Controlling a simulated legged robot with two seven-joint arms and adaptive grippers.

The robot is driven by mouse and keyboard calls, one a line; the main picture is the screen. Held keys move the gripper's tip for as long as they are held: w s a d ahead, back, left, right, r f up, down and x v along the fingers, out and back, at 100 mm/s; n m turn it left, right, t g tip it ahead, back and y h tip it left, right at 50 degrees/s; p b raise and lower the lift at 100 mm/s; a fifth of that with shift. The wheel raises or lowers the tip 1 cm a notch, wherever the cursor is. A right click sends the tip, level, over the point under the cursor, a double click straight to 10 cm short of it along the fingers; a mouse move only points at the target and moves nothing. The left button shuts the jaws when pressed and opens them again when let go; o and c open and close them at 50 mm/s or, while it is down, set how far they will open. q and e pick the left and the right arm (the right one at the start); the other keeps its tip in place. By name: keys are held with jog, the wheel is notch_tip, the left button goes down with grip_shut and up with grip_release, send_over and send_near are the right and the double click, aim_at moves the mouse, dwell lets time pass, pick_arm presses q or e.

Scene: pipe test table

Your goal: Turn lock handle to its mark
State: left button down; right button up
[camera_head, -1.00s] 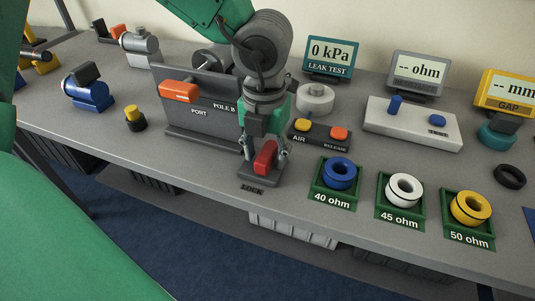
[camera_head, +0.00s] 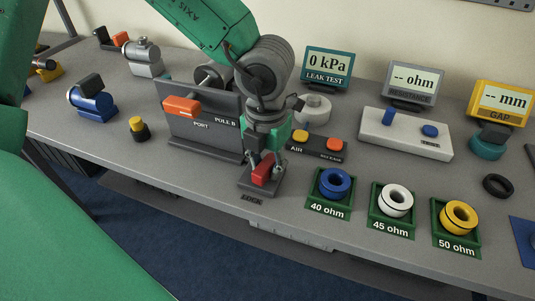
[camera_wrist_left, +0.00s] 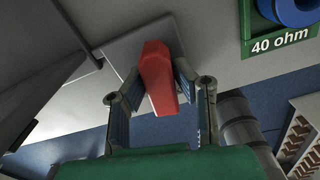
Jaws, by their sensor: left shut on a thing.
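The red lock handle (camera_head: 263,169) sits on a grey base (camera_head: 260,187) near the front edge of the table, behind the LOCK label (camera_head: 252,198). My left gripper (camera_head: 262,160) points down over it and is shut on it. In the left wrist view the red handle (camera_wrist_left: 158,78) stands between the two fingers of my left gripper (camera_wrist_left: 160,85), tilted in the picture. The fingers hide part of its sides. I cannot make out the handle's mark. My right gripper is not in view.
The port panel (camera_head: 203,125) with an orange handle (camera_head: 182,106) stands left of my gripper. The AIR and release button box (camera_head: 316,145) is close on the right. Green trays with blue, white and yellow rings (camera_head: 459,217) line the front right. Bare table lies front left.

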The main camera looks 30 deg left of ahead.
aim_at(266, 162)
pick_arm(q)
jog(key=m+p, duration=1.3)
jog(key=p, duration=0.6)
jog(key=shift+r, duration=0.2)
jog(key=shift+f+m+p, duration=0.1)
jog(key=shift+m+p, duration=1.25)
jog(key=shift+m, duration=0.15)
jog(key=shift+w, duration=0.1)
jog(key=c, duration=1.4)
grip_release()
jog(key=shift+o, duration=0.4)
jog(key=shift+a, duration=0.1)
notch_tip(266, 162, up, 12)
